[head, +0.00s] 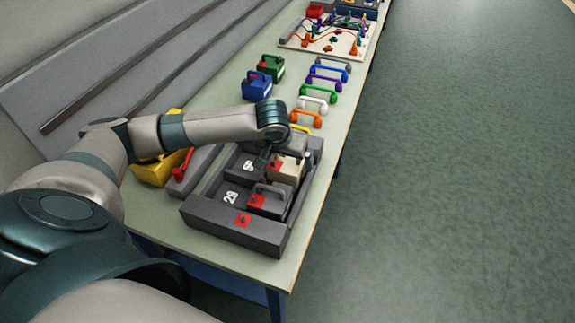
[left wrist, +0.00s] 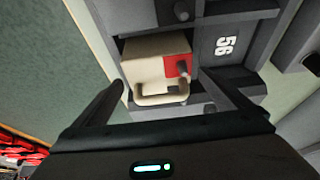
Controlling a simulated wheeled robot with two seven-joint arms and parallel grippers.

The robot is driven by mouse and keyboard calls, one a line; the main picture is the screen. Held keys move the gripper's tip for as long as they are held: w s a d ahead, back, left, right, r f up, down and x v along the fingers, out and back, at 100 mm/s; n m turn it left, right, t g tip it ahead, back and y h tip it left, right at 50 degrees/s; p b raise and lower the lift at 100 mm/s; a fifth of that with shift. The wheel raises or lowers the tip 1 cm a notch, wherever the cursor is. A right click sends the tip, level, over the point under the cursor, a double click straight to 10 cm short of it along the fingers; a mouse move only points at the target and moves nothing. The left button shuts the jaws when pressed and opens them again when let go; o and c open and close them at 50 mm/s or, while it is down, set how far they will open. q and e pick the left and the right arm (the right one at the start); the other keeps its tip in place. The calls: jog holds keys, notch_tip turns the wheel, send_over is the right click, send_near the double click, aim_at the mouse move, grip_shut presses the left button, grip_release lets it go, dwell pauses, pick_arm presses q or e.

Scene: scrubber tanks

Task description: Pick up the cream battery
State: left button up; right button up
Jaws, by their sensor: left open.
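The cream battery (head: 288,169) sits in a compartment of the dark grey tray (head: 228,222) on the bench, with a red patch on it. In the left wrist view the cream battery (left wrist: 150,58) shows its cream handle (left wrist: 162,97) facing the camera. My left gripper (head: 281,154) is over the battery and partly hides it in the head view. Its fingers are open, one on each side of the handle (left wrist: 160,85), with gaps between. Contact with the battery cannot be made out. My right gripper is not in view.
A grey battery (head: 270,202) sits in the near compartment. Compartments marked 56 (left wrist: 225,45) and 29 look empty. A yellow battery (head: 156,168) stands left of the tray. Colored handles (head: 313,92), blue and green batteries and a wire board (head: 325,42) are farther along the bench.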

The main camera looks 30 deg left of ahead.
pick_arm(q)
jog(key=shift+x, duration=0.9)
jog(key=shift+w, duration=0.1)
jog(key=c, duration=2)
jog(key=shift+w+r, duration=0.1)
jog(key=shift+r, duration=0.1)
jog(key=shift+c, duration=0.9)
